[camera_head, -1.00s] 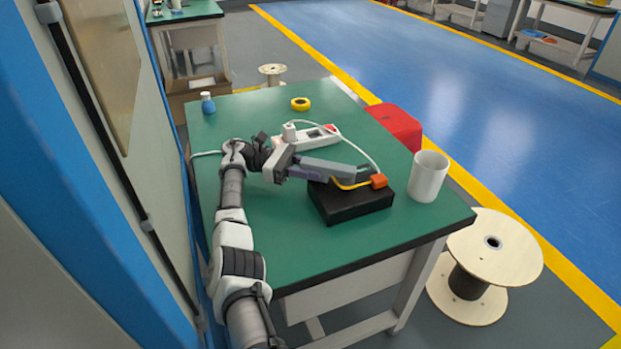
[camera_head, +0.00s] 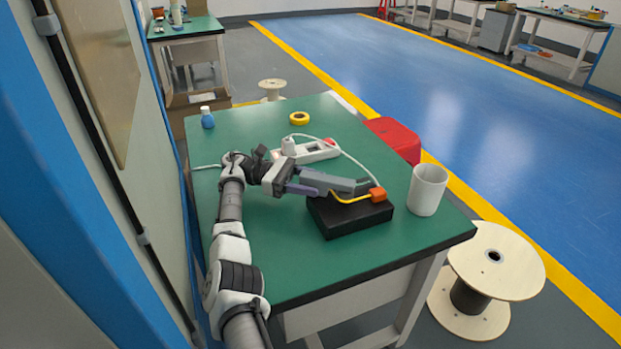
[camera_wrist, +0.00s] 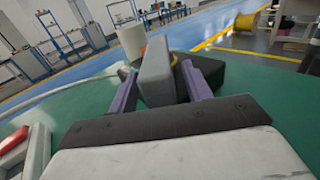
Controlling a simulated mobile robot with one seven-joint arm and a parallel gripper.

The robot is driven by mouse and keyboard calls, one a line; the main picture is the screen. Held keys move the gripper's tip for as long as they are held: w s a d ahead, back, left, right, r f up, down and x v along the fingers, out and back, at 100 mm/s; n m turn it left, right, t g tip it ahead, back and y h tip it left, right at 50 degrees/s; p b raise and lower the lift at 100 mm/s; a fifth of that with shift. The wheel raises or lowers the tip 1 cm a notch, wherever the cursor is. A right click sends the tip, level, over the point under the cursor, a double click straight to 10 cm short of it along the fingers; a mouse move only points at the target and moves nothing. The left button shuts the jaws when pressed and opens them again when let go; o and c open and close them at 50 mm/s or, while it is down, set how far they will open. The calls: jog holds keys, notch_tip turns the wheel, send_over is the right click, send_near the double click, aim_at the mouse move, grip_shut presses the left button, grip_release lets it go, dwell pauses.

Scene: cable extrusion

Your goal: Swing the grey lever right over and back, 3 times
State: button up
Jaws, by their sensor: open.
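The grey lever (camera_head: 333,182) is a blocky bar above a black box (camera_head: 350,217) on the green table. In the wrist view the lever (camera_wrist: 156,76) stands between the two purple fingers of my gripper (camera_wrist: 158,69). The fingers are apart, with a gap visible at least on the lever's left. I cannot tell whether the right finger touches it. In the head view my gripper (camera_head: 318,186) reaches in from the left, and its far finger is hidden. The lever's pivot is not clear.
A white mug (camera_head: 427,190) stands right of the box. A power strip (camera_head: 308,152) with a white cable lies behind my gripper. Yellow tape (camera_head: 299,118) and a blue bottle (camera_head: 207,118) are farther back. The table's front left (camera_head: 290,260) is clear.

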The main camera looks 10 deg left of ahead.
notch_tip(320, 180, up, 20)
dwell(0.5)
